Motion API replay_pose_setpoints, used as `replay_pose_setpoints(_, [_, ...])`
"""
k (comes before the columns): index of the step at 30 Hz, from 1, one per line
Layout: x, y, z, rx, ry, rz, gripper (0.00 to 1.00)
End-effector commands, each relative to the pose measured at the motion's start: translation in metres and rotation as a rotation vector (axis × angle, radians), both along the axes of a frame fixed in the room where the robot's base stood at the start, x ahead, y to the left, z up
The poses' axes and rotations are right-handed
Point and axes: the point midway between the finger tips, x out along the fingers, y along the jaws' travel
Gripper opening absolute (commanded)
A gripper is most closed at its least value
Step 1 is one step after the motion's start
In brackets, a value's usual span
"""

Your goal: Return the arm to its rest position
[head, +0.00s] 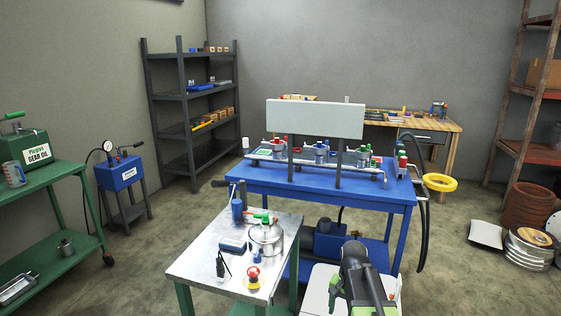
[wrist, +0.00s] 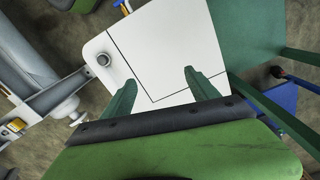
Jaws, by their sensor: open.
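My gripper (wrist: 156,82) is open in the wrist view, with two dark green fingers spread apart and nothing between them. Behind the fingers is a white flat panel with dark seam lines, which looks like part of my own body. In the head view my dark grey arm (head: 362,283) is at the bottom, right of centre, folded low over a white surface. Small green parts show on it, but the fingers cannot be made out there.
A metal-topped cart (head: 205,262) with a steel pot (head: 266,238) and a red-yellow button (head: 253,275) stands left of my arm. Behind it is a blue workbench (head: 350,190) with valves and pipes. A black hose (head: 424,235) hangs at its right. Open floor lies right.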

Motion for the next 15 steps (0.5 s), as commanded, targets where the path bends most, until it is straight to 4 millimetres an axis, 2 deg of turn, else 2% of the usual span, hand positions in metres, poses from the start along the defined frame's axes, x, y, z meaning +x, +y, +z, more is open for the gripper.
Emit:
replay_pose_setpoints(1, [-0.018, 0.023, 0.0, 0.0, 0.0, 0.075, 0.69])
replay_pose_setpoints(3, [-0.039, 0.047, 0.0, 0.0, 0.0, 0.192, 0.69])
replay_pose_setpoints(5, [-0.057, 0.056, 0.0, 0.0, 0.0, 0.283, 0.69])
replay_pose_setpoints(8, [-0.084, 0.054, 0.0, 0.0, 0.0, 0.44, 0.69])
replay_pose_setpoints(10, [-0.079, 0.054, 0.0, 0.0, 0.0, 0.57, 0.69])
replay_pose_setpoints(12, [-0.078, 0.053, 0.031, 0.0, 0.0, 0.581, 0.69])
replay_pose_setpoints(15, [-0.077, 0.053, 0.058, 0.0, 0.0, 0.578, 0.69])
